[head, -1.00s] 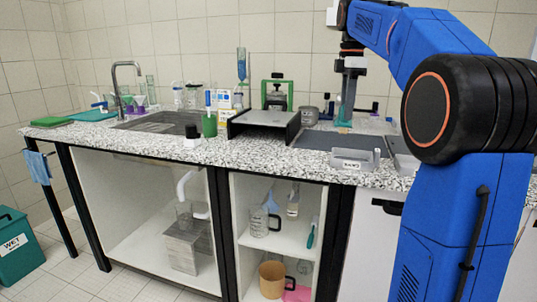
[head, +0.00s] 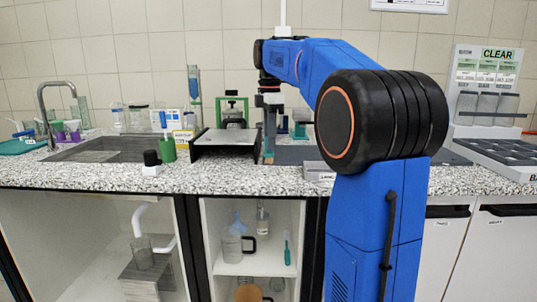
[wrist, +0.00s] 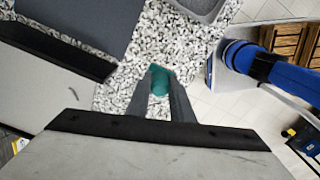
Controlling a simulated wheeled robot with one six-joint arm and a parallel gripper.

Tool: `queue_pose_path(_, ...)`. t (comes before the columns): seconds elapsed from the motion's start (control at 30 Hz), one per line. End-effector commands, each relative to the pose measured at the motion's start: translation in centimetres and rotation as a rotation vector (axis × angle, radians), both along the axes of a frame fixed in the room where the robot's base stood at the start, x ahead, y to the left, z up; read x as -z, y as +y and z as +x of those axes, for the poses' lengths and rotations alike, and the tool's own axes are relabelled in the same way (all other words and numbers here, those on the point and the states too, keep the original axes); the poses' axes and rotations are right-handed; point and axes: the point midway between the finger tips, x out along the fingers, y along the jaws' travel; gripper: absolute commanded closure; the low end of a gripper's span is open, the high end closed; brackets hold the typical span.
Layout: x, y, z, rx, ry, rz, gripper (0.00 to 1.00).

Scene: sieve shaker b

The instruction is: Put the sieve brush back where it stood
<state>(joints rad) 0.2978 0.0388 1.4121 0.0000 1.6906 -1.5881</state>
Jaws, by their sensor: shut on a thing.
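My gripper (head: 269,146) is in the head view above the counter, just right of the black-sided stand, pointing down. In the wrist view its two grey fingers (wrist: 160,98) are closed on a teal piece, which I take to be the handle of the sieve brush (wrist: 160,76). In the head view a tan tip (head: 268,158) shows below the fingers, close over the counter. I cannot tell whether it touches the counter. The rest of the brush is hidden by the fingers.
The black-sided stand (head: 225,137) is close on the left. A green cup with a blue-handled brush (head: 168,150) stands farther left by the sink (head: 105,150). A dark mat (head: 296,154) lies to the right. A compartment tray (head: 495,153) is at far right.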

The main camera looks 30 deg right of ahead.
Motion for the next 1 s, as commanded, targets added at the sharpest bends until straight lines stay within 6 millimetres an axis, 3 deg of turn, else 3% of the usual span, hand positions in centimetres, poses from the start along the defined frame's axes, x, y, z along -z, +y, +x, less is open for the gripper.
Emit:
queue_pose_path(0.33,3.9,0.0,-0.1,0.0,0.002,0.001,1.0)
queue_pose_path(0.77,4.5,0.0,0.0,0.0,0.0,0.0,1.0)
queue_pose_path(0.8,4.5,0.0,0.0,0.0,0.0,0.0,0.75)
queue_pose_path(0.87,4.5,0.0,0.0,0.0,0.0,0.0,0.61)
queue_pose_path(1.0,4.5,0.0,0.0,0.0,0.0,0.0,0.61)
